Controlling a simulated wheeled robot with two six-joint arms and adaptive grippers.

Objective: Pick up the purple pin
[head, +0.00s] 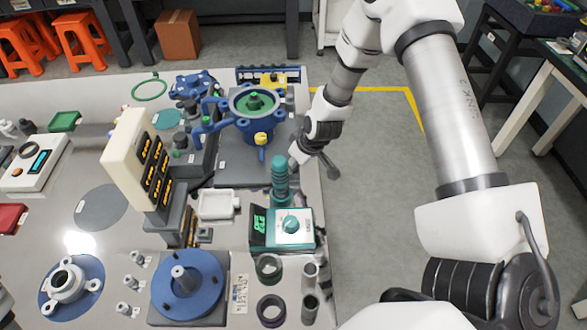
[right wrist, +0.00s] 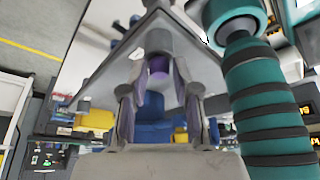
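A small purple piece, which looks like the purple pin (right wrist: 158,67), shows in the right wrist view, with a grey cylinder against its upper end. My right gripper (right wrist: 158,82) has its two fingers apart, one on each side of the purple piece, with a gap showing on both sides. In the head view my right gripper (head: 299,158) is beside the teal ribbed cylinder (head: 280,180), at the table's right edge. I cannot make out the purple pin in the head view. My left gripper is not in view.
The teal ribbed cylinder (right wrist: 265,100) stands close on the right in the right wrist view. A teal device with a knob (head: 290,228) is in front of it. A blue fixture (head: 256,112) stands behind. Several dark and grey rings and cylinders lie near the front edge.

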